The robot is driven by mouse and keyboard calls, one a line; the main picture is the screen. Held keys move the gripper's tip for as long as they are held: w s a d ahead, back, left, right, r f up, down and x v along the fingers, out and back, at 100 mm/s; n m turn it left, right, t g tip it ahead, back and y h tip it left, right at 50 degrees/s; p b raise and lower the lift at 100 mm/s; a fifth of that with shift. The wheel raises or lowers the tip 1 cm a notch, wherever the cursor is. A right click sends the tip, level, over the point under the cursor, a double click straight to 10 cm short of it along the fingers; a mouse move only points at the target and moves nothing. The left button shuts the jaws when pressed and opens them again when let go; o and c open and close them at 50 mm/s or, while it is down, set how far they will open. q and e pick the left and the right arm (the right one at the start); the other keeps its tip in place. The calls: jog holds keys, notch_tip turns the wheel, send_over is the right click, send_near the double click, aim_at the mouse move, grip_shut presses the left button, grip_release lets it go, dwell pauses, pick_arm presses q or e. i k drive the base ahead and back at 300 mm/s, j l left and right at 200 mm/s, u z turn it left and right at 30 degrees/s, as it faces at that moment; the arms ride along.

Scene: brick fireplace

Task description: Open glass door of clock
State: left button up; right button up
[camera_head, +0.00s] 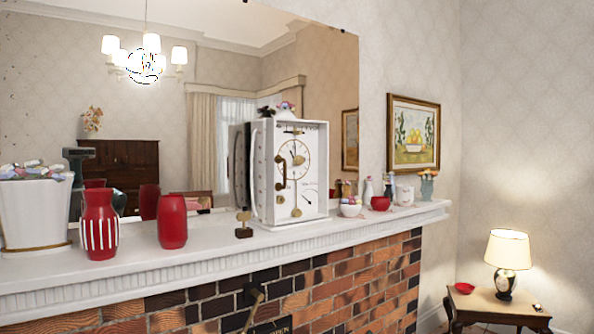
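The clock (317,140) is a white upright case standing on the mantel, right of the picture's middle. Its front shows a round cream dial (294,157) with dark hands and a brass pendulum bob (296,212) below. A dark brass upright handle (280,172) sits near the left edge of the front. The glass is hard to make out, and I cannot tell whether its door stands slightly ajar. Neither of my grippers is in view.
The white mantel (130,262) tops a brick fireplace. A striped red vase (99,228), a plain red vase (172,224) and a small brass object (243,226) stand left of the clock. A mirror (215,60) is behind.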

aim_at(272, 187)
jog(key=i+l, duration=0.25)
jog(key=l, duration=0.15)
jog(key=i+l+u, duration=0.1)
jog(key=l, duration=0.3)
jog(key=i+l+u, duration=0.1)
jog(key=i+l, duration=0.45)
jog(key=l, duration=0.25)
jog(key=i+l, duration=0.1)
jog(key=l, duration=0.6)
jog(key=i+u, duration=0.05)
jog(key=i, duration=0.05)
